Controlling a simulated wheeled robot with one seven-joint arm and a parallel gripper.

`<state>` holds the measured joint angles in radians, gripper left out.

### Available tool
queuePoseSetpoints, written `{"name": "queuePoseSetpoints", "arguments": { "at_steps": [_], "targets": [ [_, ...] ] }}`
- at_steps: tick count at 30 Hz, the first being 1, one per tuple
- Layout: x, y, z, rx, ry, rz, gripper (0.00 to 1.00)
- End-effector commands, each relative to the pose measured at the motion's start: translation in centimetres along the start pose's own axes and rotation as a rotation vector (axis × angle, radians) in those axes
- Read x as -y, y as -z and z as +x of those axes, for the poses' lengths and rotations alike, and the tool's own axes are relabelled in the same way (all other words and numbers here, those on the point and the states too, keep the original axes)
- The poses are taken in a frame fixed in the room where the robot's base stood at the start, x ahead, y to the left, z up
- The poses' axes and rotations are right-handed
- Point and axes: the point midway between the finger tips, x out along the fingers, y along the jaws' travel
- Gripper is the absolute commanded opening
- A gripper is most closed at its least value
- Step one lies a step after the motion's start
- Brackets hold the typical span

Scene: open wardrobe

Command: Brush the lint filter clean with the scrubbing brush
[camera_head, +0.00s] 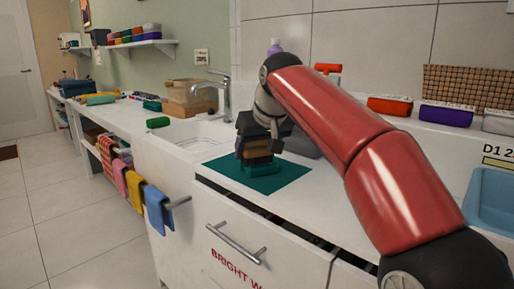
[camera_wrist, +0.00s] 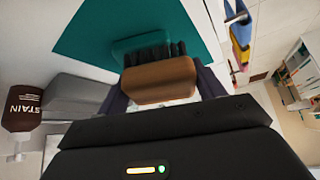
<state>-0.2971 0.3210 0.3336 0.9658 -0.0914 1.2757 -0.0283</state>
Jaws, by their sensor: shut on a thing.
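My gripper (camera_head: 259,143) is shut on the scrubbing brush (camera_head: 258,154), which has a brown block and dark bristles. The brush also shows in the wrist view (camera_wrist: 160,82), between my two fingers with its bristles facing the mat. A green lint filter (camera_head: 257,167) lies flat on the dark teal mat (camera_head: 284,181) right below the brush. In the wrist view the lint filter (camera_wrist: 128,44) is partly hidden behind the bristles. The bristles look to be at or just above the filter; I cannot tell whether they touch. Any lint on the filter is hidden.
A sink with a faucet (camera_head: 218,92) is left of the mat. Coloured towels (camera_head: 158,208) hang at the counter's left front. Red (camera_head: 390,105) and purple (camera_head: 446,115) boxes stand at the back right. A blue basin (camera_head: 490,200) is at the right. A brown bottle (camera_wrist: 22,108) shows in the wrist view.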

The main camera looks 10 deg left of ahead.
Motion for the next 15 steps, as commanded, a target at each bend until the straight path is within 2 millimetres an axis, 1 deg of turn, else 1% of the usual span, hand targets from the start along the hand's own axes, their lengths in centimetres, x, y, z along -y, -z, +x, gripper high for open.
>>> {"name": "queuePoseSetpoints", "arguments": {
  "at_steps": [15],
  "targets": [
    [0.0,-0.26,0.61,0.0,0.0,0.0,0.49]
  ]
}}
